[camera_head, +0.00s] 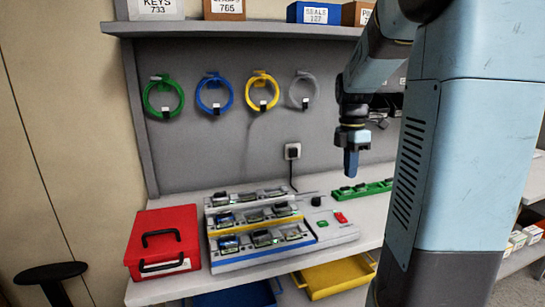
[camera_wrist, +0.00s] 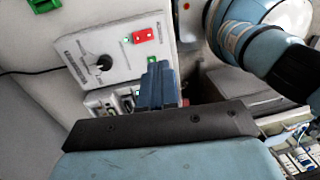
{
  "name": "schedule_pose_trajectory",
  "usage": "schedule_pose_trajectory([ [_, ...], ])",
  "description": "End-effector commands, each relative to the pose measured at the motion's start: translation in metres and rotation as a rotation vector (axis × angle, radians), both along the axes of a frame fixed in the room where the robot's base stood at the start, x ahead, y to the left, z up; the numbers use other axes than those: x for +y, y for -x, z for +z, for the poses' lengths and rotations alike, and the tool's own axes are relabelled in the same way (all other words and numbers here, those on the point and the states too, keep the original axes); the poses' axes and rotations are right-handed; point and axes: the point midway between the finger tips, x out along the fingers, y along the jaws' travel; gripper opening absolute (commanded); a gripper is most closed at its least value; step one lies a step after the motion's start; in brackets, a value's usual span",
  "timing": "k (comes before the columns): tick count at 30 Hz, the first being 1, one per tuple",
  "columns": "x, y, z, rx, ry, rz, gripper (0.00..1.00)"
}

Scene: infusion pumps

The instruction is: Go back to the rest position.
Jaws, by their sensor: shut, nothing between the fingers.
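My gripper (camera_head: 351,162) hangs from my arm in the head view, pointing down, above the right part of the bench and clear of everything there. Its fingers are together and empty. The gripper (camera_wrist: 159,84) also shows in the wrist view, with its closed blue fingers in front of the pump station's control panel (camera_wrist: 112,62). The pump station (camera_head: 265,228) stands on the bench in the head view, with several small devices in stepped rows. Its panel at the right end has a black knob and a red switch (camera_head: 341,217).
A red box (camera_head: 163,241) stands at the bench's left. A green rack (camera_head: 362,190) lies behind the panel. Coloured coils, such as the green one (camera_head: 164,97), hang on the back wall under a shelf (camera_head: 230,28). A yellow drawer (camera_head: 335,277) sticks out below the bench.

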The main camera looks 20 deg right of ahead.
Motion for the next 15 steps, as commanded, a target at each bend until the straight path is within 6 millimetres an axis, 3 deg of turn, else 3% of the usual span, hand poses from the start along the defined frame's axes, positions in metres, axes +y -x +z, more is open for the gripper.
schedule_pose_trajectory([
  [7, 0.020, 0.012, 0.012, -0.053, 0.032, -0.123, 0.00],
  [15, 0.070, 0.053, 0.037, -0.217, 0.066, -0.525, 0.00],
])
